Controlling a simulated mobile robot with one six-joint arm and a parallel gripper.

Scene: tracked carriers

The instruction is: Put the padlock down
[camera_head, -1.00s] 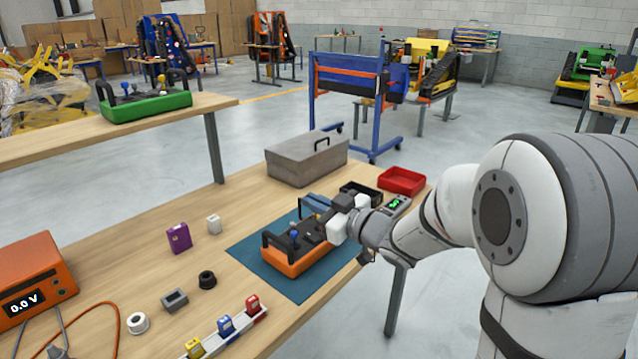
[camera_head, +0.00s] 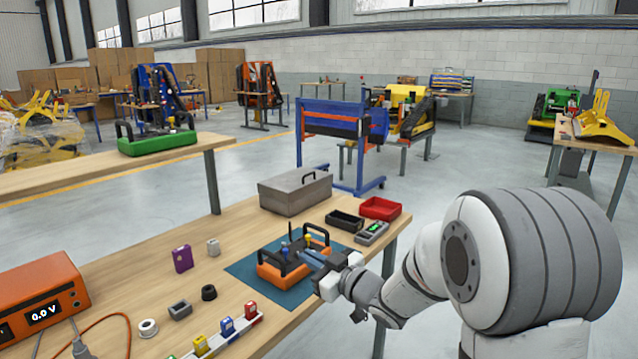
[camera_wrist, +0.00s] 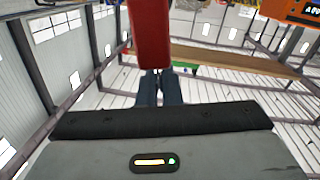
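A red block-shaped body, which I take for the padlock (camera_wrist: 150,35), sits at the ends of my dark fingers in the wrist view. My gripper (camera_wrist: 158,88) looks shut on it; the finger contact is hidden behind the red body. In the head view my gripper (camera_head: 308,256) is at the right side of an orange control box (camera_head: 270,275) with black handles and small levers. The padlock cannot be made out there against the orange box. The box lies on a dark teal mat (camera_head: 290,298).
A rack (camera_head: 240,334) with several coloured padlocks lies at the front of the bench. A grey toolbox (camera_head: 290,195), black tray (camera_head: 345,221), red tray (camera_head: 380,209) and meter (camera_head: 372,232) stand behind. Bare bench lies left of the mat, around a purple box (camera_head: 182,258).

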